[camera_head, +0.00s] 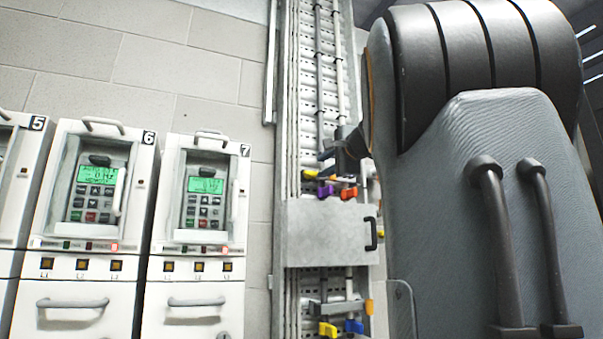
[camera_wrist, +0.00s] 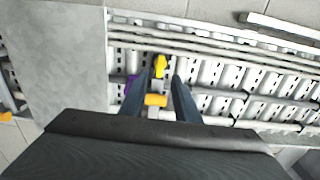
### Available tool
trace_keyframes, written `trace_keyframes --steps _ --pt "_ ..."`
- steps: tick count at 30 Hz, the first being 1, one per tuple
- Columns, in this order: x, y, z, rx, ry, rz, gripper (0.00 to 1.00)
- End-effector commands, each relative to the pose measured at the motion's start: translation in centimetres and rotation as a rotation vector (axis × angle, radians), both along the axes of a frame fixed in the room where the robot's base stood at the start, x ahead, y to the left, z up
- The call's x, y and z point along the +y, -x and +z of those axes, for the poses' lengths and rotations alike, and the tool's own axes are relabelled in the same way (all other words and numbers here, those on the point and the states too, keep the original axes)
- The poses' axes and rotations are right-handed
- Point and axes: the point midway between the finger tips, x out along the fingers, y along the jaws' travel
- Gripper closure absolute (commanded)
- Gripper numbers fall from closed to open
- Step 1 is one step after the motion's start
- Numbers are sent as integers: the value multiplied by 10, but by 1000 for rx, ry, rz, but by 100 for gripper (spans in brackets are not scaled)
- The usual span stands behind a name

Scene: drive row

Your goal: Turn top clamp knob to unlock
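A group of coloured clamp knobs sits on the vertical cable rack above a grey metal plate. The group has a yellow knob (camera_head: 310,175), a purple knob (camera_head: 326,191) and a red-orange knob (camera_head: 349,193). In the wrist view, a yellow knob (camera_wrist: 160,67) and an orange-yellow knob (camera_wrist: 155,100) show in the gap between my fingers. A purple knob (camera_wrist: 129,85) is partly hidden by the left finger. My gripper (camera_wrist: 163,76) is open, with dark fingers apart; contact cannot be told. In the head view my gripper (camera_head: 343,148) is small and dark, just above the knobs.
The grey plate (camera_head: 327,234) with a black handle lies below the knobs. A lower clamp has yellow (camera_head: 327,328) and blue (camera_head: 353,326) knobs. Drive cabinets, including 6 (camera_head: 95,185) and 7 (camera_head: 198,200), stand left. My arm covers the right side.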

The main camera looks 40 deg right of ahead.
Motion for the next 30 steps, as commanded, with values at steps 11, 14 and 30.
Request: trace_keyframes --steps 11,14,30 --pt "-11 -54 2 1 0 3 71" --pt "-12 -61 1 1 1 3 71" --pt "-13 -64 0 1 3 2 100"
